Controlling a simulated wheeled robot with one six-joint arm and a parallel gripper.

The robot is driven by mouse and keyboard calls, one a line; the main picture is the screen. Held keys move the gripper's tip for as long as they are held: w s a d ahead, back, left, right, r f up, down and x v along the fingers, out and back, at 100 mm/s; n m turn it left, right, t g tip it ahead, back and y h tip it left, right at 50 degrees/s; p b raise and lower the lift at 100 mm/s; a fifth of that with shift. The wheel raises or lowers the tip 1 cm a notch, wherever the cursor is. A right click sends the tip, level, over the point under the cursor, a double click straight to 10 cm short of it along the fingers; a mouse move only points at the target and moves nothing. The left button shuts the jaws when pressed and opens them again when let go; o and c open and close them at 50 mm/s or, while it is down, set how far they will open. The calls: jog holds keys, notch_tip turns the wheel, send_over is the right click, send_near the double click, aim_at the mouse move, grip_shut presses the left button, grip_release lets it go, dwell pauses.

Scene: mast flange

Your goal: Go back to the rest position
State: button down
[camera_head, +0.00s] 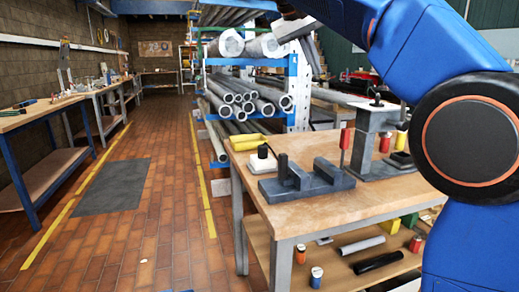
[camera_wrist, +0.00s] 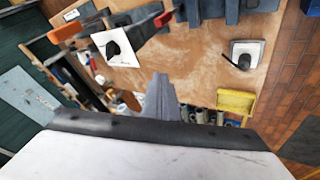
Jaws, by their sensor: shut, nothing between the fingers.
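My blue arm reaches from the right side of the head view up over the top edge. My gripper (camera_head: 312,58) hangs high, in front of the pipe rack and above the far side of the wooden workbench (camera_head: 345,202). In the wrist view my gripper (camera_wrist: 161,95) shows as grey fingers closed together, with nothing between them. The fingers are clear of the bench things in both views. The upper arm links are partly cut off by the head view's top edge.
The bench bears a dark grey fixture (camera_head: 305,180) with a red handle, a grey post block (camera_head: 375,140), a white pad with a black knob (camera_head: 262,160) and a yellow bin (camera_head: 247,142). A pipe rack (camera_head: 292,85) stands behind. The brick aisle (camera_head: 170,215) at left is free.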

jog(key=s+d+f+n+y, duration=0.1)
jog(key=s+d+f+y, duration=0.1)
jog(key=s+d+f, duration=0.65)
jog(key=s+d+f+y, duration=0.1)
jog(key=s+d+f, duration=0.1)
jog(key=s+f, duration=0.7)
jog(key=s+d+f+y, duration=0.1)
jog(key=s+d+f, duration=0.1)
jog(key=s+f, duration=0.7)
jog(key=s+d+f+y, duration=0.1)
jog(key=s+f, duration=0.8)
jog(key=f, duration=1)
jog(key=shift+d+y, duration=0.3)
jog(key=shift+d, duration=0.1)
jog(key=shift+s, duration=0.1)
